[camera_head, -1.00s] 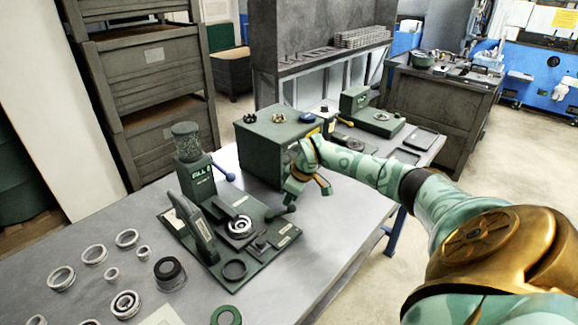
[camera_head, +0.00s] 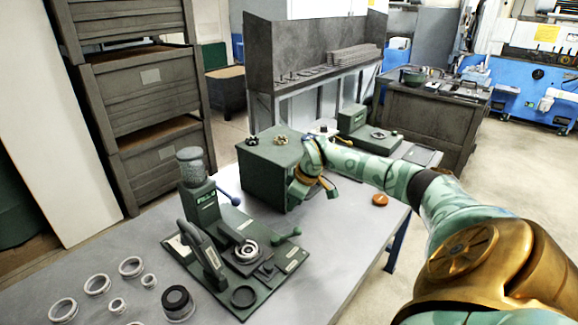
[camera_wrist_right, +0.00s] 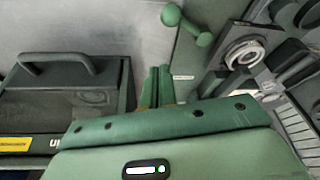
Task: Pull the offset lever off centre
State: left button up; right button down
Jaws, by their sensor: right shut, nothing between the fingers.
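A green lever (camera_head: 287,238) with a ball end sits at the right edge of the ring machine (camera_head: 296,258), beside the seated ring; I take it for the offset lever. It also shows in the right wrist view (camera_wrist_right: 188,26), its ball toward the upper left. My right gripper (camera_head: 294,206) is beyond the lever and apart from it, beside the dark green box. In the right wrist view my right gripper (camera_wrist_right: 156,84) has its fingers together and empty, left of and below the lever. My left gripper is out of view.
A blue-knobbed lever (camera_head: 228,194) stands behind the machine's column. The green box (camera_head: 265,178) is close behind my right gripper; its handle (camera_wrist_right: 58,62) shows in the wrist view. Loose rings (camera_head: 131,267) lie at left.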

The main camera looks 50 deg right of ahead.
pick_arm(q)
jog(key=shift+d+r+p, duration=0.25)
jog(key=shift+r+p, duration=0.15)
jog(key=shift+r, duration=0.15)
pick_arm(e)
jog(key=r, duration=0.1)
jog(key=s+r, duration=0.1)
jog(key=r, duration=0.3)
jog(key=shift+s+a, duration=0.15)
jog(key=shift+a, duration=0.25)
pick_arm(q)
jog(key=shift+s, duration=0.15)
